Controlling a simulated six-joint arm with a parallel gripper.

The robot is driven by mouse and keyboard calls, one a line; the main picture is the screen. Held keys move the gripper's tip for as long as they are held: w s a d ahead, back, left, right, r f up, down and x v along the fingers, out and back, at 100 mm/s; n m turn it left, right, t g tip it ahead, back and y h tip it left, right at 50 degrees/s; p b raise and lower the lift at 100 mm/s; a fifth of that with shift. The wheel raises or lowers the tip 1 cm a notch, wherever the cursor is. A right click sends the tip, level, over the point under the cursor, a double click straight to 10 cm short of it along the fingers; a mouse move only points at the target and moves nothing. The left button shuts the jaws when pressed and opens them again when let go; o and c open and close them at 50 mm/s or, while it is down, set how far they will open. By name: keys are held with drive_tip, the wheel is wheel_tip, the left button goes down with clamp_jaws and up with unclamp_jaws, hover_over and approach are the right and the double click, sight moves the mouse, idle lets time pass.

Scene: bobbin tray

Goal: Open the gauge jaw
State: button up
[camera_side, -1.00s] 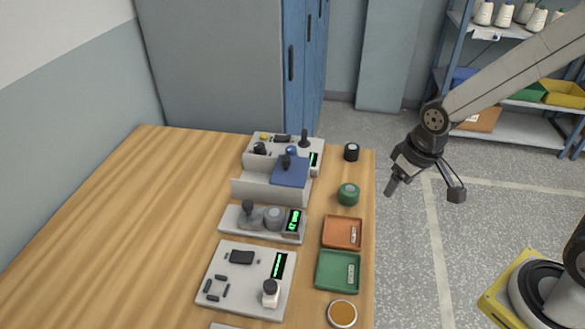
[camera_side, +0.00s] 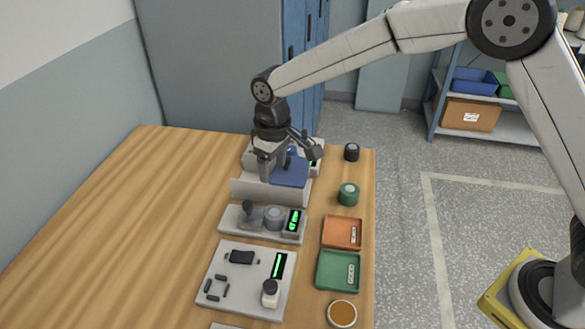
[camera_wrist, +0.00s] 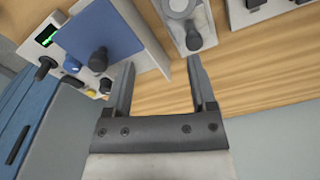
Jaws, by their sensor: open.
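No part is labelled as the gauge jaw, so I cannot tell which it is. A grey device (camera_side: 235,221) carries a round grey piece (camera_side: 273,217), a black-knobbed lever (camera_side: 248,207) and a green display; its black knob (camera_wrist: 195,36) also shows in the wrist view. Behind it, a grey fixture (camera_side: 250,190) has a blue plate (camera_side: 291,177) with a black knob (camera_wrist: 98,60). My gripper (camera_side: 290,163) is above this fixture and hides part of it. In the wrist view its fingers (camera_wrist: 160,67) are apart and empty, between the two knobs.
Along the right table edge are a black spool (camera_side: 351,152), a green spool (camera_side: 348,194), an orange tray (camera_side: 325,244), a green tray (camera_side: 321,285) and a round dish (camera_side: 342,313). The table's left is clear.

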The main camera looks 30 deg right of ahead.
drive_tip(key=n, duration=0.1)
hover_over(248, 203)
drive_tip(key=shift+f, duration=0.4)
drive_tip(key=shift+f, duration=3.9)
clamp_jaws()
